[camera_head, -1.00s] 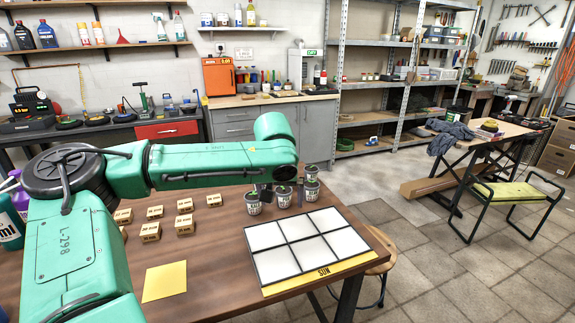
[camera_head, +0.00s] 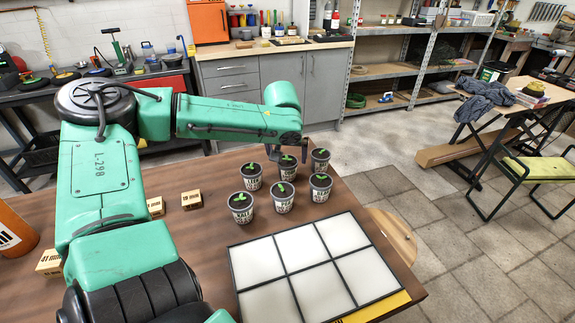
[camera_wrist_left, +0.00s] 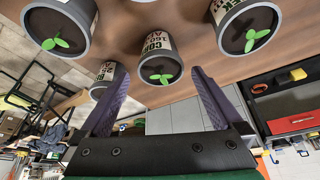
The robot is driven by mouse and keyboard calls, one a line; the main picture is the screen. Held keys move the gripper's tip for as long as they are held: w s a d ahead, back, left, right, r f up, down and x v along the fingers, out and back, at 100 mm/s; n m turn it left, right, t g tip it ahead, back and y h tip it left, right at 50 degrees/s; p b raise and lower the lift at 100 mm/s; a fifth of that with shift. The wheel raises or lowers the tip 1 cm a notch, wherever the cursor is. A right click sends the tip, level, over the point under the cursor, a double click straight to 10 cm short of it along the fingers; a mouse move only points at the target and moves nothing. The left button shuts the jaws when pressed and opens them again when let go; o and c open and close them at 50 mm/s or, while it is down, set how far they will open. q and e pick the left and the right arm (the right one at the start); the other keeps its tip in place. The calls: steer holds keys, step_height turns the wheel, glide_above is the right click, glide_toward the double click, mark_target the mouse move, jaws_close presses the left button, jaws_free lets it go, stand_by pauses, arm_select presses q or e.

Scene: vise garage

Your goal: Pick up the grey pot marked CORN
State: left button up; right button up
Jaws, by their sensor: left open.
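Several grey pots with green seedlings stand on the wooden table. The grey pot marked CORN (camera_wrist_left: 158,66) is readable in the left wrist view, ahead of and between my open fingers. In the head view it appears to be the back middle pot (camera_head: 289,169), partly covered by my gripper. My left gripper (camera_head: 288,150) is open and empty at the back of the pots; its purple fingers (camera_wrist_left: 160,92) also show in the left wrist view. I cannot tell whether they touch the pot. My right gripper is not in view.
Other pots stand close by: left (camera_head: 251,178), front (camera_head: 283,199), front left (camera_head: 241,211) and right (camera_head: 320,190). A white-celled tray (camera_head: 286,251) lies in front of them. Small wooden blocks (camera_head: 191,200) lie left. The table's right edge is near.

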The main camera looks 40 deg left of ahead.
mark_target(287, 162)
arm_select(q)
steer(key=x, duration=0.5)
steer(key=shift+s+f, duration=0.1)
steer(key=shift+f, duration=0.3)
steer(key=shift+w+a+f, duration=0.15)
steer(key=shift+w+f, duration=0.1)
steer(key=shift+f, duration=0.1)
steer(key=shift+r, duration=0.1)
steer(key=c, duration=1.4)
steer(key=shift+r, duration=0.1)
